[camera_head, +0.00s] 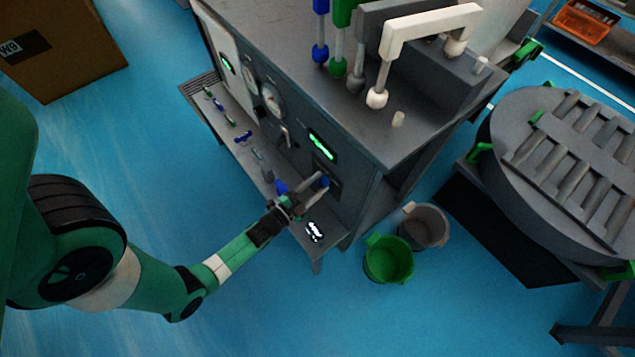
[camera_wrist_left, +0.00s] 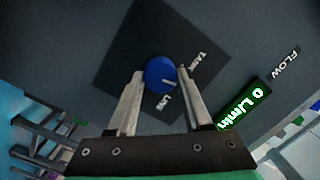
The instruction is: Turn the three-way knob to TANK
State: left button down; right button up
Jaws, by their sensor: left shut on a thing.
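The three-way knob is a round blue knob (camera_wrist_left: 158,70) on a dark square plate (camera_wrist_left: 125,60) in the left wrist view. A small pale mark on it points to the lower right. A label that looks like TANK (camera_wrist_left: 201,59) is at its right, and one like LINE (camera_wrist_left: 163,102) is below it. My left gripper (camera_wrist_left: 160,84) is shut on the knob, one finger on each side. In the head view my left gripper (camera_head: 313,186) reaches the front panel at the blue knob (camera_head: 324,181), partly hidden by the fingers. My right gripper is not in view.
A green flow display (camera_wrist_left: 246,104) is right of the knob. The grey test bench (camera_head: 300,110) carries gauges and a low shelf (camera_head: 235,125) with small parts. A green bucket (camera_head: 388,260) and a grey bucket (camera_head: 424,225) stand on the floor beside it. The blue floor at front is clear.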

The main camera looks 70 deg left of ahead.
pick_arm(q)
jog(key=n+p, duration=0.2)
jog(key=n, duration=0.1)
jog(key=shift+r, duration=0.25)
jog(key=shift+a+f+n+h+p, duration=0.1)
jog(key=shift+n+h+p, duration=0.3)
jog(key=shift+n+p, duration=0.95)
jog(key=shift+n+b, duration=0.5)
jog(key=shift+n, duration=0.05)
jog(key=shift+c, duration=1.6)
grip_release()
jog(key=shift+s, duration=0.1)
